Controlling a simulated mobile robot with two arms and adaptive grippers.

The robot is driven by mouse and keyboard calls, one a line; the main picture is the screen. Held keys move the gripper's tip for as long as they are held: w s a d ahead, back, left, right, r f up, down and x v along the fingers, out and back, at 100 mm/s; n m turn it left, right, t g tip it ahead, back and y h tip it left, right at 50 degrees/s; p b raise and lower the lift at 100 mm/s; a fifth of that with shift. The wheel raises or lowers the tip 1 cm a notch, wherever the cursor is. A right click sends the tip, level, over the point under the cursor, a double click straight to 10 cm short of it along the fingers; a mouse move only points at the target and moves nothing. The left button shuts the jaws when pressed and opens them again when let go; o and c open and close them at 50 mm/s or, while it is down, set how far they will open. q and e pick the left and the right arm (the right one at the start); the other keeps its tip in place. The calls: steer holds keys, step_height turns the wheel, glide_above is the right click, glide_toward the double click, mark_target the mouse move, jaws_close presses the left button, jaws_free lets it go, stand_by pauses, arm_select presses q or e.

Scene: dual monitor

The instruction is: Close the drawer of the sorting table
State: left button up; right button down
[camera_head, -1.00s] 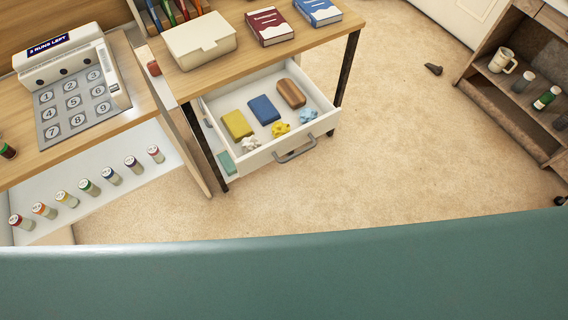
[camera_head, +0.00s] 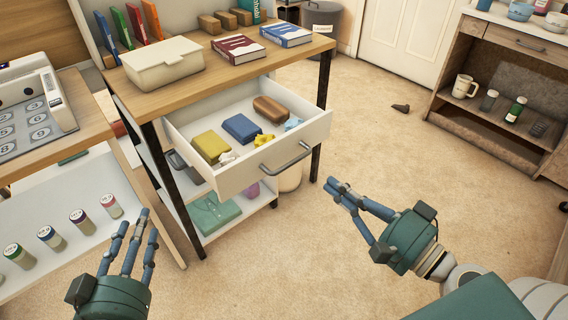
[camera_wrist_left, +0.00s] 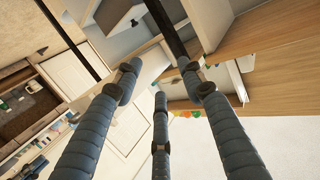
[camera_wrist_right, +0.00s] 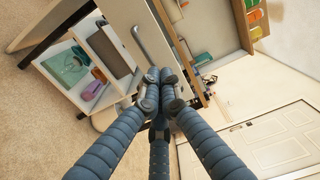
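The sorting table (camera_head: 130,75) has a wooden top and dark legs. Its white drawer (camera_head: 240,176) is pulled out, with a grey bar handle (camera_head: 287,158) on its front. A yellow block, a blue block, a brown block and small crumpled pieces lie inside. My left gripper (camera_head: 136,228) is open and empty, low and left of the drawer, by the side table. My right gripper (camera_head: 337,188) is empty, right of the drawer front and apart from it; its fingertips are drawn together. The handle also shows beyond the right fingers in the right wrist view (camera_wrist_right: 144,45).
A beige box (camera_head: 165,65) and two books (camera_head: 238,47) stand on the tabletop. A side table (camera_head: 65,190) with small jars is close on the left. A lower shelf (camera_head: 222,212) holds a green item. Open carpet (camera_head: 370,140) lies right of the drawer.

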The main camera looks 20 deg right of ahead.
arm_select(q)
steer(key=s+a+f+g+y+p, duration=0.15)
steer(key=s+f+g, duration=0.3)
steer(key=f, duration=0.45)
arm_select(e)
steer(key=w, duration=0.3)
steer(key=p, duration=0.3)
glide_toward(282, 145)
steer(key=p+x, duration=0.1)
steer(key=x, duration=0.4)
steer(key=shift+w+a+p, duration=0.1)
steer(key=shift+w+p, duration=0.25)
steer(key=shift+p, duration=0.05)
arm_select(q)
steer(key=s+a+f+g+y, duration=0.1)
steer(key=s+a+f+g, duration=0.1)
steer(key=s, duration=0.5)
steer(key=s+a+f+g+y, duration=0.1)
steer(key=s+a+f+g, duration=0.2)
steer(key=s, duration=0.4)
steer(key=shift+s+a+f+n+g, duration=0.35)
steer(key=shift+f+g, duration=0.25)
steer(key=shift+g, duration=0.75)
arm_select(e)
steer(key=shift+w+a, duration=0.25)
steer(key=shift+w, duration=0.35)
